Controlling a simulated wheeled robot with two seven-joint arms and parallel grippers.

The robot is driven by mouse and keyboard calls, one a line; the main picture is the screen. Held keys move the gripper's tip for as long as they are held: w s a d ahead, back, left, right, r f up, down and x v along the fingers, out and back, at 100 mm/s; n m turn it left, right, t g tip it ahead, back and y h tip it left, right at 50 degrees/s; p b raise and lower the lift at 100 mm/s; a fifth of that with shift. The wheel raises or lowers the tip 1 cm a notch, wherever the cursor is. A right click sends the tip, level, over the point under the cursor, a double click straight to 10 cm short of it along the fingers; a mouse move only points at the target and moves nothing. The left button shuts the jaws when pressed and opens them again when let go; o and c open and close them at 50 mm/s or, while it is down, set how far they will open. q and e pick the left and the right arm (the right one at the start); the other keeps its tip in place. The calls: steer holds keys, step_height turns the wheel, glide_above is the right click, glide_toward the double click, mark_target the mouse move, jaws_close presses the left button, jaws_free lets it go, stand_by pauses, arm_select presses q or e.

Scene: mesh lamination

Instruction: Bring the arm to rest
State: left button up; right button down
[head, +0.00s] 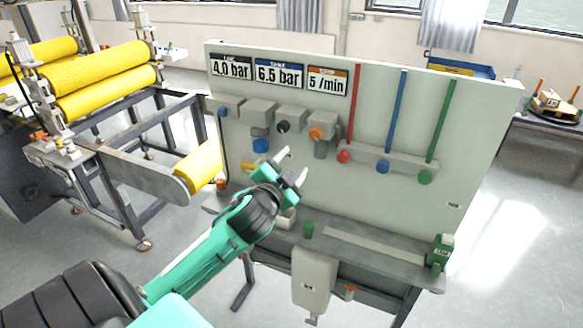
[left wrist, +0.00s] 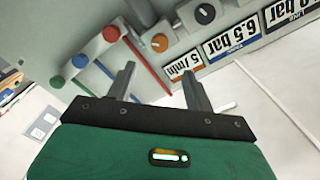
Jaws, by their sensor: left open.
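My left gripper (head: 291,169) reaches in from the lower left in the head view, in front of the grey panel (head: 462,118) and above its shelf. Its two fingers are apart with nothing between them. In the left wrist view the same gripper (left wrist: 158,82) shows both fingers spread, with the panel beyond them. The fingers appear apart from the knobs. My right gripper is in neither view.
The panel carries an orange knob (head: 317,134), a black knob (head: 283,127), a blue knob (head: 261,146) and coloured rods. A machine with yellow rollers (head: 105,80) stands left. Open floor lies right.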

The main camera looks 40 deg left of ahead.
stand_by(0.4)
arm_select(q)
step_height(320, 180, down, 25)
steer(key=w+a+n+g, duration=0.1)
steer(key=w+a+g, duration=0.15)
steer(key=g, duration=0.25)
steer(key=s+d+f+n+g+h+b, duration=0.15)
steer(key=s+f, duration=0.25)
steer(key=f, duration=0.8)
steer(key=s+d+f+m+g+p, duration=0.15)
steer(key=s+f, duration=0.35)
steer(key=f, duration=0.7)
steer(key=s+d+f+n+g+h+b, duration=0.1)
steer(key=s+d+f+g, duration=0.1)
steer(key=s+f, duration=0.65)
steer(key=s+d+f+n+g+b, duration=0.1)
steer(key=s+d+f+g, duration=0.15)
steer(key=s+f, duration=0.65)
steer(key=s+d+f+g, duration=0.1)
steer(key=s+d+f, duration=0.1)
steer(key=s+f, duration=0.2)
steer(key=s+d+f+g+h, duration=0.1)
steer(key=s+d+f, duration=0.2)
steer(key=s, duration=0.8)
steer(key=s+d+f+g, duration=0.2)
steer(key=s+f, duration=0.3)
steer(key=s, duration=0.3)
steer(key=shift+s+d+f+n, duration=0.25)
steer(key=shift+d+f+n, duration=0.05)
steer(key=shift+d, duration=0.3)
